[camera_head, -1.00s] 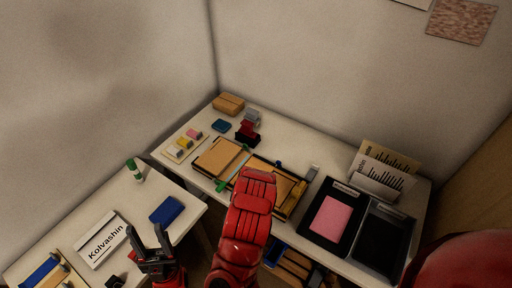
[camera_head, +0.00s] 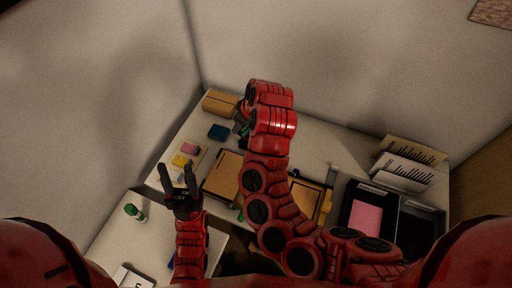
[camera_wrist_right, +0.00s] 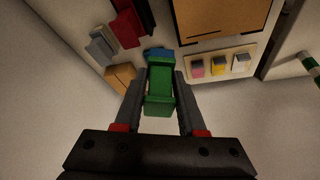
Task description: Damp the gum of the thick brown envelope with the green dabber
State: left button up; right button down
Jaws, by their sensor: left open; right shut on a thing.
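My right gripper (camera_wrist_right: 160,82) is shut on a green block-like thing, which looks like the green dabber (camera_wrist_right: 158,103). In the head view a little green (camera_head: 242,129) shows beside my right arm, which hides most of that gripper. A brown envelope (camera_head: 221,178) lies flat in a dark frame; its top end shows in the wrist view (camera_wrist_right: 215,14). A second brown envelope (camera_head: 304,197) lies to its right, partly behind my arm. I cannot tell which one is thick. My left gripper (camera_head: 179,168) is open and empty, in front of the coloured blocks.
A blue pad (camera_head: 218,132) lies beyond the envelopes; the dabber partly covers it in the wrist view. A brown box (camera_head: 220,102) stands in the corner. Pink and yellow blocks (camera_head: 181,160) sit on a board. A green-capped bottle (camera_head: 134,211) stands left. Black trays (camera_head: 349,213) lie right.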

jog(key=w+a+f+n+g+p, duration=0.1)
jog(key=a+n+g+p, duration=0.35)
jog(key=n, duration=1.05)
jog(key=s+d+f+n+g+h+p, duration=0.1)
jog(key=s+d+f+n+g, duration=0.2)
jog(key=s+d+n, duration=0.4)
jog(key=shift+s+d+f+h, duration=0.25)
jog(key=shift+s+d+h, duration=0.05)
jog(key=shift+s+d, duration=0.65)
